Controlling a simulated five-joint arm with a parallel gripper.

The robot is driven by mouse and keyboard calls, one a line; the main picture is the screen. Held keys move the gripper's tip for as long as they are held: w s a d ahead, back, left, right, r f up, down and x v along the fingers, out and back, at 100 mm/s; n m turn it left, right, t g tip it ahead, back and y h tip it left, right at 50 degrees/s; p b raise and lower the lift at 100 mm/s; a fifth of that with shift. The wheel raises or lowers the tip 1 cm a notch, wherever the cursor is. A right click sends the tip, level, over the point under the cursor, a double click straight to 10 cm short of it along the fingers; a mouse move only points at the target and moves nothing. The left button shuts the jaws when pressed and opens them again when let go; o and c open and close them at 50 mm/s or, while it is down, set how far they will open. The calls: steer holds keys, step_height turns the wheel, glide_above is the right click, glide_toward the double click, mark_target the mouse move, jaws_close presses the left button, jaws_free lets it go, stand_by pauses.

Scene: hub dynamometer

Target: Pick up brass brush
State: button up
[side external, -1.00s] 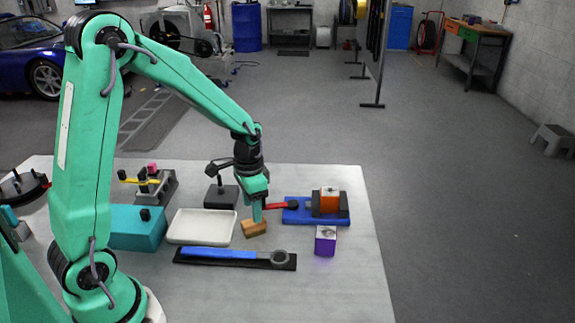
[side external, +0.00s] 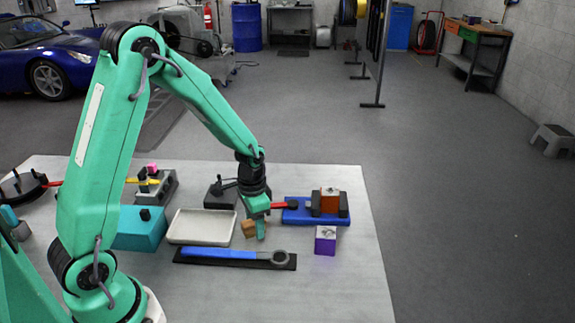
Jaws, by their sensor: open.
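A small tan-brown block (side external: 248,228), which looks most like the brass brush, lies on the table between the white tray and my gripper. Its bristles cannot be made out. My gripper (side external: 260,229) points down right beside it, with a teal finger covering the block's right side. The gripper is open and low over the table. I cannot tell whether a finger touches the block or whether the block is between the fingers.
A white tray (side external: 188,239) is to the left. A blue-handled wrench (side external: 218,252) on a dark strip lies in front. The table's front right is clear.

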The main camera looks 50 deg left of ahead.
stand_by(0.4)
steer(key=c, duration=1.1)
steer(key=shift+r, duration=0.15)
steer(key=shift+w+r, duration=0.1)
steer(key=shift+r, duration=0.7)
step_height(320, 180, up, 2)
steer(key=shift+r, duration=0.15)
steer(key=s+d+r, duration=0.1)
steer(key=d+r, duration=0.1)
steer(key=d, duration=0.1)
steer(key=s+d+r, duration=0.2)
steer(key=d, duration=0.2)
steer(key=s+d+r, duration=0.1)
steer(key=d+r, duration=0.2)
steer(key=shift+s+d, duration=0.35)
steer(key=shift+d, duration=0.05)
